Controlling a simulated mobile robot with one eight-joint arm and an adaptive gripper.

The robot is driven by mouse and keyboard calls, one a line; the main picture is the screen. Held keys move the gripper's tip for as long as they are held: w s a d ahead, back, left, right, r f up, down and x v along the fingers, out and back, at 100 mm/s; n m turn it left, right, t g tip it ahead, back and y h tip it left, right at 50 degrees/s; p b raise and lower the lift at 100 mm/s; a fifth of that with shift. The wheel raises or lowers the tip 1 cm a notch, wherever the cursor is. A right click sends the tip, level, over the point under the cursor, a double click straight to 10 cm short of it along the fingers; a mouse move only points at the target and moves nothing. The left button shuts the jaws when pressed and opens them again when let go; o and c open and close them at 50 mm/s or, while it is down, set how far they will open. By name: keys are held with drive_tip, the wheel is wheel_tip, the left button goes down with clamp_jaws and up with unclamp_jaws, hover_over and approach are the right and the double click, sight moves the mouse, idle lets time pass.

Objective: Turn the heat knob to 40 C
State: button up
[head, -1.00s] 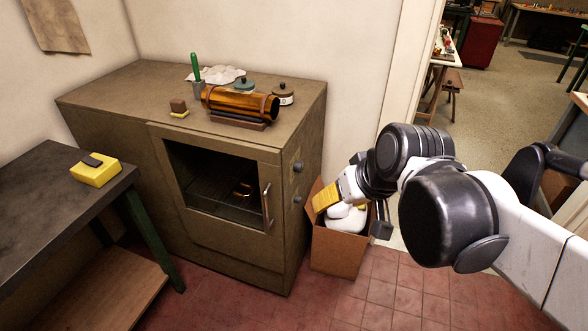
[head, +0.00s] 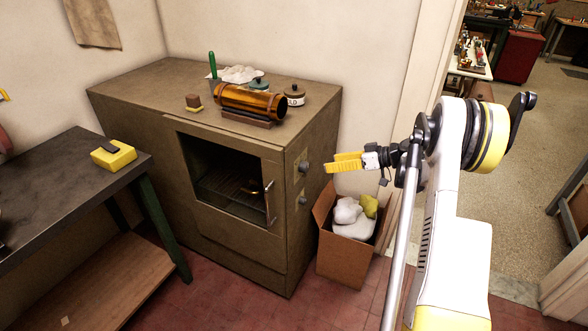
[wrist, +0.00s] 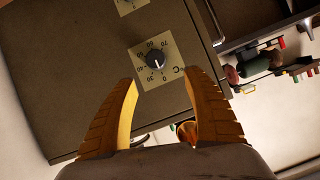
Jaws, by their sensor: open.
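The heat knob (wrist: 155,60) is a dark round knob on a pale square dial with numbers and a C mark, on the side of the brown oven cabinet (wrist: 80,75). In the wrist view the fingers (wrist: 168,84) are open and empty, short of the dial.
A second knob (head: 303,200) sits below, its dial (wrist: 129,3) cut off in the wrist view. An open cardboard box (head: 340,262) with white and yellow cloths stands beside the cabinet. A bench (head: 50,195) is at the left. An amber cylinder (head: 250,101) lies on top.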

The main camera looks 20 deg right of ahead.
sight(308, 168)
drive_tip(key=b+x, duration=0.1)
drive_tip(key=x, duration=0.2)
drive_tip(key=b+x, duration=0.1)
drive_tip(key=x, duration=0.3)
drive_tip(key=f+b+x, duration=0.1)
drive_tip(key=x, duration=0.3)
drive_tip(key=shift+d, duration=0.4)
drive_tip(key=c, duration=1.2)
